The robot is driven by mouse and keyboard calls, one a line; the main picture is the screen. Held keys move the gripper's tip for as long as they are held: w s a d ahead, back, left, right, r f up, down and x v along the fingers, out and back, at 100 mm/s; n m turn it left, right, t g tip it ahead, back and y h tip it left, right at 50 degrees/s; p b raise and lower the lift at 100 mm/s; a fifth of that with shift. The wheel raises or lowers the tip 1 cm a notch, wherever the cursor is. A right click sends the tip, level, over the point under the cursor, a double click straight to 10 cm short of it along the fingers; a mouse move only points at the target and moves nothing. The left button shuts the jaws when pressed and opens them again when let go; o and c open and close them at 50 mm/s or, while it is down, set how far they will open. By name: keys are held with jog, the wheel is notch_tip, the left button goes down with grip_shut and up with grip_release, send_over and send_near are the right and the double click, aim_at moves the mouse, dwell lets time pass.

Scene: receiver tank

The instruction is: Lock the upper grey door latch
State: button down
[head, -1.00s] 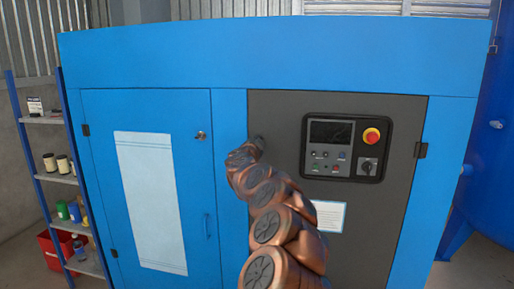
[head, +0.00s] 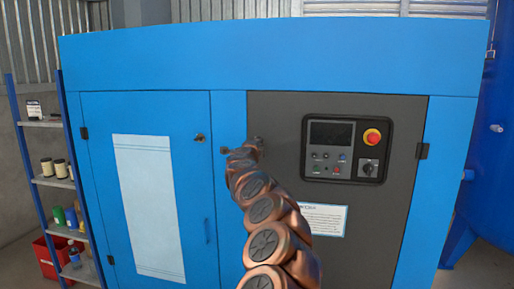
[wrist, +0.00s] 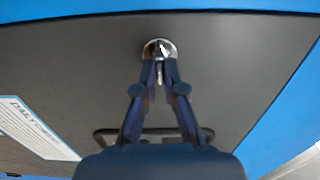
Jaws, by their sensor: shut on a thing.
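The grey door (head: 270,110) of the blue cabinet is closed. It also fills most of the wrist view (wrist: 240,70). The upper grey door latch (wrist: 160,47) is a round silver fitting with a small turning piece, near the door's edge. My gripper (wrist: 160,70) has its fingers close together on the latch's turning piece. In the head view my gripper (head: 255,144) is at the upper left of the grey door and hides the latch. The exact angle of the turning piece is hard to tell between the fingers.
The blue door (head: 100,180) at left has its own latch (head: 200,138) and a handle. A control panel (head: 345,149) with a red button (head: 372,137) is right of my gripper. A shelf (head: 50,182) stands at far left and a blue tank (head: 482,130) at far right.

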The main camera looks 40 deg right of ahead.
dwell(0.5)
jog(key=c, duration=1.3)
grip_release()
jog(key=shift+o, duration=0.2)
jog(key=v, duration=1.2)
